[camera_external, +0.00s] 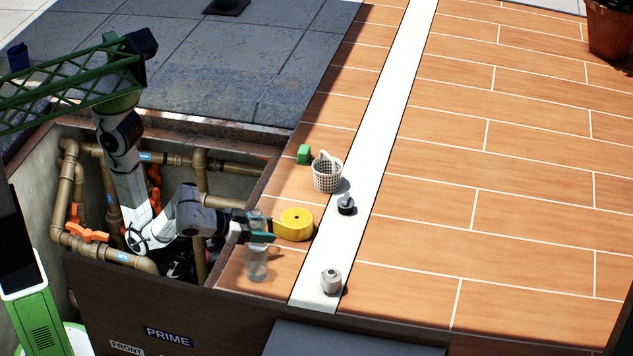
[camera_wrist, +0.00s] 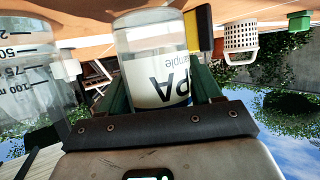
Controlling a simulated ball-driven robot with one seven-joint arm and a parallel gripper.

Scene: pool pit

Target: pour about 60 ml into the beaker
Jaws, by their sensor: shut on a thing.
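A clear bottle (camera_external: 256,220) with a white label reading "PA" and "sample" is held between the green fingers of my gripper (camera_external: 262,237). In the wrist view, which is upside down, the bottle (camera_wrist: 150,65) looks about upright, with clear liquid in it. The gripper (camera_wrist: 165,98) hides its upper end. The clear beaker (camera_external: 257,264) stands on the tiles, on the near side of the bottle in the external view. In the wrist view the beaker (camera_wrist: 35,75) shows black marks, 50, 75 and 100 among them, at the left. I cannot tell whether it holds liquid.
A yellow round object (camera_external: 295,224) lies just beyond the gripper. A white basket (camera_external: 327,174), a green block (camera_external: 304,154), a dark-based fitting (camera_external: 346,205) and a grey knob-like part (camera_external: 331,281) stand nearby. Pipes (camera_external: 72,200) fill the pit.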

